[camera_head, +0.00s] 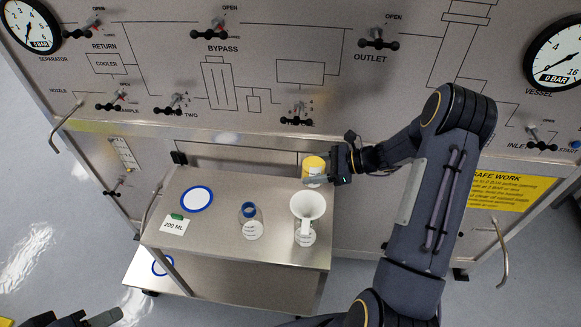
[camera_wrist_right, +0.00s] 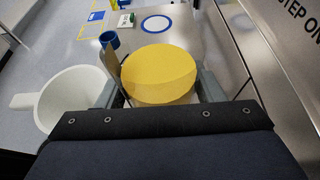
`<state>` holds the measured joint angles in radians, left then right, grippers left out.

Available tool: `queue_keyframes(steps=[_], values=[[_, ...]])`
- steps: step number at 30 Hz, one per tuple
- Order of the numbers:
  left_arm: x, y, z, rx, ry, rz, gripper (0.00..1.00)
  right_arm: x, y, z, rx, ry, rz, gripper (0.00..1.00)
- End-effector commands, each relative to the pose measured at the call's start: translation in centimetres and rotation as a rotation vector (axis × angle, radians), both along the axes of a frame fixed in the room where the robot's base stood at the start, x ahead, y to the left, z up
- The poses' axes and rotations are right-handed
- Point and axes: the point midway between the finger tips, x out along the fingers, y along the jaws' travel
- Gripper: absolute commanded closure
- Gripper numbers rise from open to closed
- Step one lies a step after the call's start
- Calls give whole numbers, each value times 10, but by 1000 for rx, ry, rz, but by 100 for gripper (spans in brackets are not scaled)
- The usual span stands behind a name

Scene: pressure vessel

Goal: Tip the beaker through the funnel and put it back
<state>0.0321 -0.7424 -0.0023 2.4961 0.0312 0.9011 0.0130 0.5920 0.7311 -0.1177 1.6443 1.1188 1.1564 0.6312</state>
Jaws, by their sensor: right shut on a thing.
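My right gripper (camera_head: 336,166) is shut on the beaker (camera_head: 314,168), which has yellow contents and looks about upright at the cart's back right. In the right wrist view the yellow surface (camera_wrist_right: 158,75) shows between the fingers. Whether the beaker clears the cart top is hard to tell. The white funnel (camera_head: 308,205) sits in the neck of a clear bottle (camera_head: 305,237), in front of the beaker; its wide mouth (camera_wrist_right: 72,95) is left in the wrist view. My left gripper (camera_head: 88,320) is only partly in view at the bottom left, away from the cart; its jaw state is unclear.
The steel cart top (camera_head: 205,235) carries a blue-necked flask (camera_head: 251,222), an empty blue ring mark (camera_head: 197,199) and a "200 ML" card (camera_head: 174,226). A lower shelf (camera_head: 215,285) lies beneath. The panel (camera_head: 260,70) with valves and gauges stands behind.

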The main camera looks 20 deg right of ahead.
Motion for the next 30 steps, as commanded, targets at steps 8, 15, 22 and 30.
queue_keyframes(steps=[8,15,22,30], values=[[0,0,0,0,0,0,55,0,0,-5,-1,-2,0,62],[0,0,-1,0,0,0,55,0,-1,-4,0,-3,2,62],[0,0,-13,0,0,0,55,-5,1,4,-40,-72,5,62],[0,0,-36,0,0,0,55,-12,6,14,-117,-196,5,62]])
